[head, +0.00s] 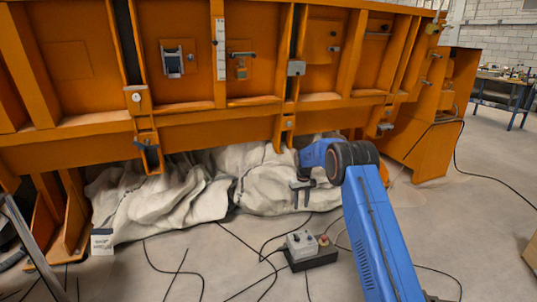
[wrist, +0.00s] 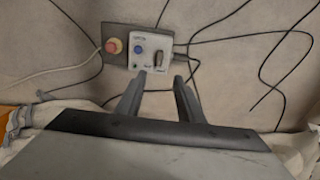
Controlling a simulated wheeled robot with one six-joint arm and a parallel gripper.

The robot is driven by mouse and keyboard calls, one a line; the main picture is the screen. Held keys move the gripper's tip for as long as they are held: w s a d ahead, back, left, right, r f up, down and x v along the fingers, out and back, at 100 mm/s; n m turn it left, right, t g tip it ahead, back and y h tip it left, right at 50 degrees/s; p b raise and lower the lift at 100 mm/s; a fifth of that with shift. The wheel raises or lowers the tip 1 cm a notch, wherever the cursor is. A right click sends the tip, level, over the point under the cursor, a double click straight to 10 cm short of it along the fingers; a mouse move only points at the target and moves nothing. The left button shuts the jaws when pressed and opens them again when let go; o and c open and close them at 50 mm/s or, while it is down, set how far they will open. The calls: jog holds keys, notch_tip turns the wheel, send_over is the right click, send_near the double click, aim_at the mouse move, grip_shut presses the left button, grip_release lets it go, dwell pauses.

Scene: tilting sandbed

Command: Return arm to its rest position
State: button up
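My blue arm rises from the lower right of the head view and bends at a dark joint. My gripper (head: 302,190) hangs from its end in front of the white cloth bundle under the orange sandbed. In the wrist view my gripper (wrist: 164,83) shows two dark fingers, apart from each other with nothing between them. A control box (wrist: 150,54) with a blue button and a dark switch lies on the floor beyond the fingertips. It also shows in the head view (head: 301,243), on a dark plate. I cannot see that the fingers touch it.
The orange sandbed (head: 190,128) spans the upper head view. White cloth (head: 160,200) bulges under it. Black cables cross the floor. A workbench (head: 505,88) stands far right. Floor at right is mostly open.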

jog(key=s+d+r+t, duration=0.1)
jog(key=s+r, duration=0.6)
jog(key=r, duration=0.4)
jog(key=s+d+r, duration=0.2)
jog(key=s+r, duration=0.4)
jog(key=r, duration=0.4)
jog(key=s+d+r+m+t, duration=0.1)
jog(key=s+r, duration=0.5)
jog(key=s, duration=0.4)
jog(key=s+d+r, duration=0.1)
jog(key=s+r, duration=0.6)
jog(key=s, duration=0.2)
jog(key=s+d+r+m+t, duration=0.1)
jog(key=s+r, duration=0.2)
jog(key=s, duration=1.8)
jog(key=s+f, duration=0.3)
jog(key=s, duration=0.6)
jog(key=s+f+t, duration=0.1)
jog(key=s+f, duration=0.2)
jog(key=s, duration=0.5)
jog(key=shift+s+d+f+m+t, duration=0.3)
jog(key=shift+s+d+f+m, duration=0.05)
jog(key=shift+d+f+m, duration=0.1)
jog(key=shift+r, duration=0.1)
jog(key=shift+c, duration=0.6)
